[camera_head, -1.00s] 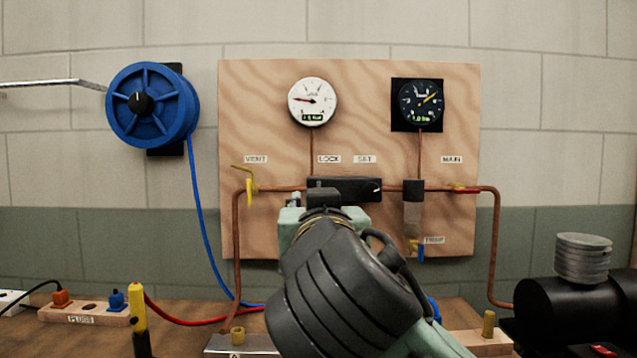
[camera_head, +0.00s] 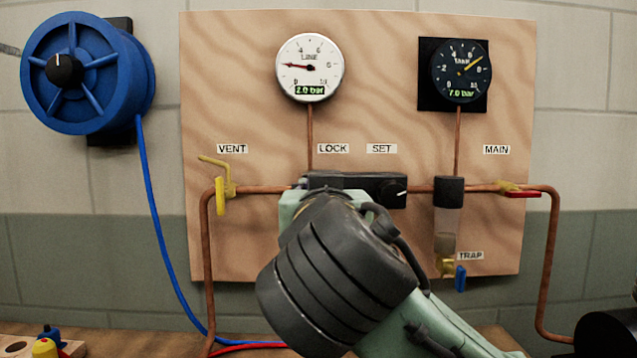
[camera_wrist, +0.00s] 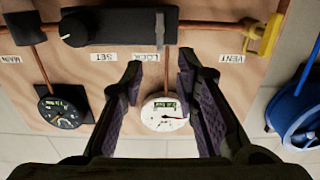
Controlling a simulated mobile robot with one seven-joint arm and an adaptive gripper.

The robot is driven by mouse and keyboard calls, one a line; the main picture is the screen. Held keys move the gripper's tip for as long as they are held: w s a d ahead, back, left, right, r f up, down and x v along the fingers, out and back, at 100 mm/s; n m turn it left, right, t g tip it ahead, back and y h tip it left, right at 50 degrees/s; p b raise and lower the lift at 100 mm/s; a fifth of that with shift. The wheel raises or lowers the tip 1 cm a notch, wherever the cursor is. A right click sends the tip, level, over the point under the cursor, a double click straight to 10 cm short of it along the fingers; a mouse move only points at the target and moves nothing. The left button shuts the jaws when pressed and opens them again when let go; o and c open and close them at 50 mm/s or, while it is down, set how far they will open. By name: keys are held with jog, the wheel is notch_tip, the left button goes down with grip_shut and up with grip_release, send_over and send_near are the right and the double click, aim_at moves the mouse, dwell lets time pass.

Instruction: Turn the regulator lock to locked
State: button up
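The black regulator block (camera_head: 386,189) sits on the copper pipe, under the LOCK (camera_head: 333,148) and SET (camera_head: 381,148) labels. My arm hides its left lower part in the head view. In the wrist view, which is upside down, the regulator (camera_wrist: 110,27) spans the top. A small grey upright lever, the regulator lock (camera_wrist: 160,23), stands at its LOCK end, and the round set knob (camera_wrist: 74,31) is at the other end. My gripper (camera_wrist: 160,61) is open and empty. Its fingertips lie apart either side of the LOCK label, short of the lever in the picture.
The yellow vent valve (camera_head: 220,190) is left of the regulator. The trap (camera_head: 447,225) and red-handled main valve (camera_head: 515,190) are to its right. The line gauge (camera_head: 310,68) and tank gauge (camera_head: 461,71) are above. A blue hose reel (camera_head: 88,73) hangs at left.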

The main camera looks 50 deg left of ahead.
jog(key=p+x, duration=0.2)
jog(key=x, duration=0.8)
jog(key=shift+w+a+p, duration=0.2)
jog(key=shift+a+p, duration=0.05)
jog(key=shift+p, duration=0.1)
jog(key=shift+c, duration=0.2)
